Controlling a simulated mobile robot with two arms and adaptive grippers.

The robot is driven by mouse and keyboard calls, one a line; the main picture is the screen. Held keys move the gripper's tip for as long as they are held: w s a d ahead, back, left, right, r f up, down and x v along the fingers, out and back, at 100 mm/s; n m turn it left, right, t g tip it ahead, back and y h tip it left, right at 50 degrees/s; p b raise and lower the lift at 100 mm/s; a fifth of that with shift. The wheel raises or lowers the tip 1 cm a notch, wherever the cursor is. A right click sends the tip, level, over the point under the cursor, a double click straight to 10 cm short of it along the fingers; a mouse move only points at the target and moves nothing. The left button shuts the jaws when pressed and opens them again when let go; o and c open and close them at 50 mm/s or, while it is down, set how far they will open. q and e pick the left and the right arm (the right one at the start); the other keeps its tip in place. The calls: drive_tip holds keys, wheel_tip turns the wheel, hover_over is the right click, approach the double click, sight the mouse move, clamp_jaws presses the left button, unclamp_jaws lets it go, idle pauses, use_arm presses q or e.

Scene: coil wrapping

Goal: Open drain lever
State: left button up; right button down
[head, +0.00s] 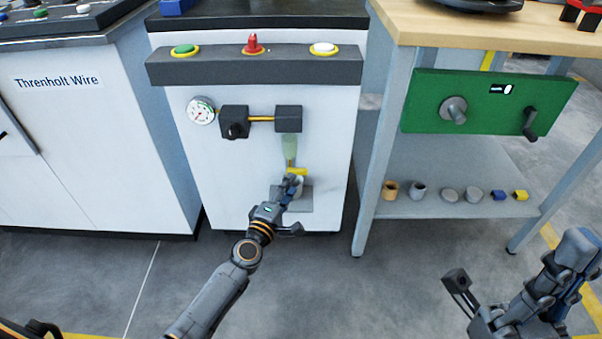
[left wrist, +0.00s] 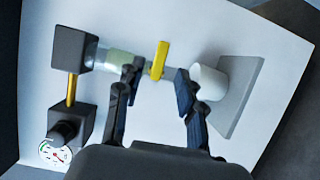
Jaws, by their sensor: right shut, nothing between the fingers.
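The drain lever is a short yellow bar (head: 297,171) under the pale green bowl (head: 290,147) on the white cabinet's front. It also shows in the left wrist view (left wrist: 159,60), crosswise to the clear tube below the bowl. My left gripper (head: 291,184) is at the lever, partly covering the space beneath it. In the left wrist view, its two fingertips (left wrist: 158,77) are spread apart, with the lever seen between and just beyond them. Whether they touch it I cannot tell. My right gripper (head: 462,290) is shut and empty at the lower right, away from the cabinet.
A white cup (left wrist: 208,82) stands on a small grey shelf (left wrist: 238,98) below the lever, close to one left finger. A gauge (head: 201,110) and dark blocks sit above. To the right, a workbench (head: 500,28) has several small parts on its lower shelf (head: 420,209).

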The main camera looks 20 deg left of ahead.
sight(298, 173)
use_arm(q)
drive_tip(key=w, duration=0.2)
drive_tip(key=w+b, duration=0.1)
drive_tip(key=w, duration=0.1)
drive_tip(key=w+d, duration=0.1)
drive_tip(key=w, duration=0.2)
drive_tip(key=shift+w, duration=0.1)
clamp_jaws()
